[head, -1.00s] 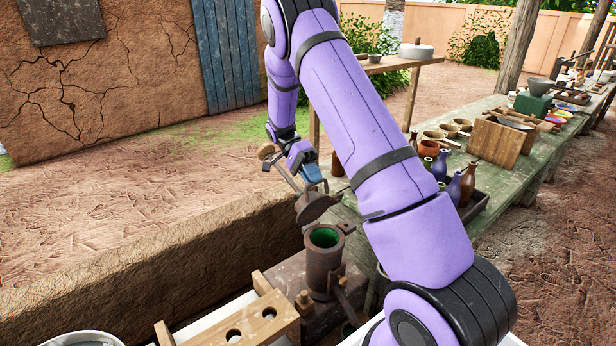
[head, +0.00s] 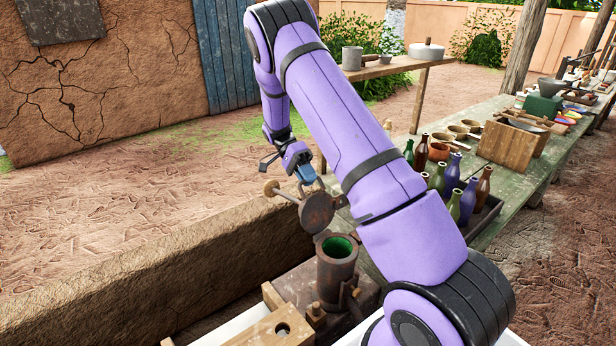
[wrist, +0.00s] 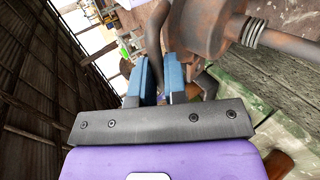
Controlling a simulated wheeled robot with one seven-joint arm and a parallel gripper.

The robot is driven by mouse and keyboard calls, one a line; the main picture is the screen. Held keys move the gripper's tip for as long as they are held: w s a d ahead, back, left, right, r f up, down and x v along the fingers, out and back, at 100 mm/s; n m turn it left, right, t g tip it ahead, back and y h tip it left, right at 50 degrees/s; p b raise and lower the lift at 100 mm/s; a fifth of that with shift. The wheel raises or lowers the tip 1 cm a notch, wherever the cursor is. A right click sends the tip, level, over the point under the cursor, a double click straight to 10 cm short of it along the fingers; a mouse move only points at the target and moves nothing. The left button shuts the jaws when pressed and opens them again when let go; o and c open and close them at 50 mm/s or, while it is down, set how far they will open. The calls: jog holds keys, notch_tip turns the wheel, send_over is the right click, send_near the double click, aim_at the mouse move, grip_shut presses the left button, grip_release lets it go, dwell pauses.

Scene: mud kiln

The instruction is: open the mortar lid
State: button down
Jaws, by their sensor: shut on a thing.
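The mortar (head: 337,270) is a rusty upright cylinder with its mouth open and green inside. The mortar lid (head: 317,213), a round rusty disc, stands steeply tilted above the mouth's back edge, its face towards the head camera. A rod with a wooden knob (head: 270,188) sticks out from it to the left. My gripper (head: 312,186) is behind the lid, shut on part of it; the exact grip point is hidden. In the wrist view, my blue fingers (wrist: 163,75) are close to the rusty lid metal (wrist: 195,28) and a coiled spring (wrist: 253,32).
Bottles (head: 467,200) stand in a tray to the right on the long green table (head: 520,185). A mud wall (head: 170,275) runs along the left. A shelf (head: 400,68) is behind.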

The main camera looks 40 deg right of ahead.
jog(key=shift+a+f, duration=0.1)
jog(key=shift+f, duration=0.15)
jog(key=c, duration=1.2)
grip_release()
jog(key=shift+w+f, duration=0.1)
jog(key=shift+w, duration=0.1)
jog(key=shift+o, duration=0.2)
jog(key=shift+w+r, duration=0.1)
jog(key=shift+r, duration=0.15)
jog(key=v, duration=1)
jog(key=shift+w, duration=0.2)
jog(key=shift+r, duration=0.1)
